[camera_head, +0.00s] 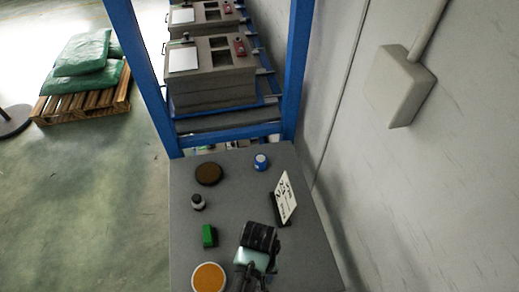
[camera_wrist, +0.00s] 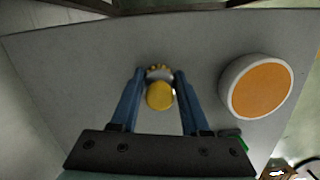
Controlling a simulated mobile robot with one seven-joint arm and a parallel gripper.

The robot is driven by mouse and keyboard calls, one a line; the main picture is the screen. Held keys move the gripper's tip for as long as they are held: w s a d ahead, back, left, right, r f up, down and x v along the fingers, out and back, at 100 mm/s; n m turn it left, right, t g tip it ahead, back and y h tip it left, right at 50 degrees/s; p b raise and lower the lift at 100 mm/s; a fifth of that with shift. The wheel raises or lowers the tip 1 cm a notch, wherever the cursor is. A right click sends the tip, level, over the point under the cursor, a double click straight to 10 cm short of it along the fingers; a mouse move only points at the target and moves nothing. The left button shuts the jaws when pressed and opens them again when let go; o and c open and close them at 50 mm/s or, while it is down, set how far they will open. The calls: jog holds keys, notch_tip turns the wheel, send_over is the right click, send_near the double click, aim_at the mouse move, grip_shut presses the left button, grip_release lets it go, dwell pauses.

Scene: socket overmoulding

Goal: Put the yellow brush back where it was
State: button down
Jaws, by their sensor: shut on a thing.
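The yellow brush (camera_wrist: 160,96) is between the fingertips of my gripper (camera_wrist: 159,76) in the wrist view, which is shut on it. Its round yellow end faces the camera, and a pale part with a yellow edge shows beyond it. I cannot tell whether the brush touches the grey table (camera_wrist: 90,70). In the head view my gripper is at the near right of the table (camera_head: 235,185), and my arm hides the brush there.
A white tub with an orange top (camera_head: 208,278) and a green block (camera_head: 209,236) stand left of my gripper. Behind are a small bottle (camera_head: 198,202), brown disc (camera_head: 208,174), blue-white jar (camera_head: 261,162) and upright white sign (camera_head: 286,196). A blue-framed rack (camera_head: 295,70) stands beyond; a wall is right.

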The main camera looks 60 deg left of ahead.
jog(key=shift+f, duration=0.15)
jog(key=shift+c, duration=1.9)
grip_release()
jog(key=r, duration=0.7)
jog(key=a+r, duration=0.1)
jog(key=r, duration=0.3)
jog(key=shift+w+a+p, duration=0.1)
jog(key=shift+w+p, duration=0.3)
jog(key=shift+r, duration=0.6)
